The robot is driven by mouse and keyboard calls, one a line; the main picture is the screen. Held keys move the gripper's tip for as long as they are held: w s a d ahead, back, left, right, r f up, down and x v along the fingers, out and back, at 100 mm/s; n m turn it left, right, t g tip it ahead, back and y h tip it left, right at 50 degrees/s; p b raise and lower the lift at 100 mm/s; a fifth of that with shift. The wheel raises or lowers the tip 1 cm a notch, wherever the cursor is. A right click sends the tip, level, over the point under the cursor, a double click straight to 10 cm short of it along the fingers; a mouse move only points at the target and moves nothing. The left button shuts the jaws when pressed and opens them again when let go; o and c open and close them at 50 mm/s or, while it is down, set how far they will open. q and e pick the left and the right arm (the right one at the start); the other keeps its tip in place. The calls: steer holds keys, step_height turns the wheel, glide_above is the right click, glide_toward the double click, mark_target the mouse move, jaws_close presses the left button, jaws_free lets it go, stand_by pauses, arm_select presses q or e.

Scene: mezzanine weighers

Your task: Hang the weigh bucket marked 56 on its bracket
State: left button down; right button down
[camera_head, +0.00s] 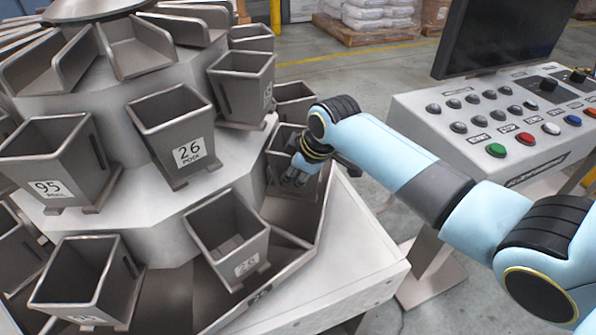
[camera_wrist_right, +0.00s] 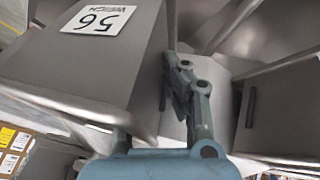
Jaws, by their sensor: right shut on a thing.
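The weigh bucket marked 56 (camera_wrist_right: 105,70) fills the left of the right wrist view; its white label reads 56 WEIGH, upside down. In the head view a grey open bucket (camera_head: 277,163), which I take to be this one, is at the right of the lower tier, its label hidden. My right gripper (camera_head: 297,173) is at its near right side, partly covering it. In the wrist view the finger of the right gripper (camera_wrist_right: 183,80) lies along the bucket's side wall, shut on it. The bracket is hidden, and I cannot tell if the bucket rests on it. My left gripper is out of view.
Pool buckets 26 (camera_head: 186,168) and 95 (camera_head: 45,187) hang on the upper tier. A lower bucket (camera_head: 225,262) appears marked 20. A button console (camera_head: 500,130) with a dark screen (camera_head: 505,35) stands at right. The metal ledge (camera_head: 345,255) in front is clear.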

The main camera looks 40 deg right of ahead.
steer(key=shift+f+b, duration=0.3)
steer(key=shift+f, duration=0.3)
stand_by(0.4)
steer(key=c, duration=1.4)
jaws_free()
steer(key=shift+c, duration=0.2)
steer(key=shift+o, duration=0.2)
steer(key=shift+f, duration=0.1)
step_height(320, 180, up, 10)
steer(key=shift+r, duration=0.1)
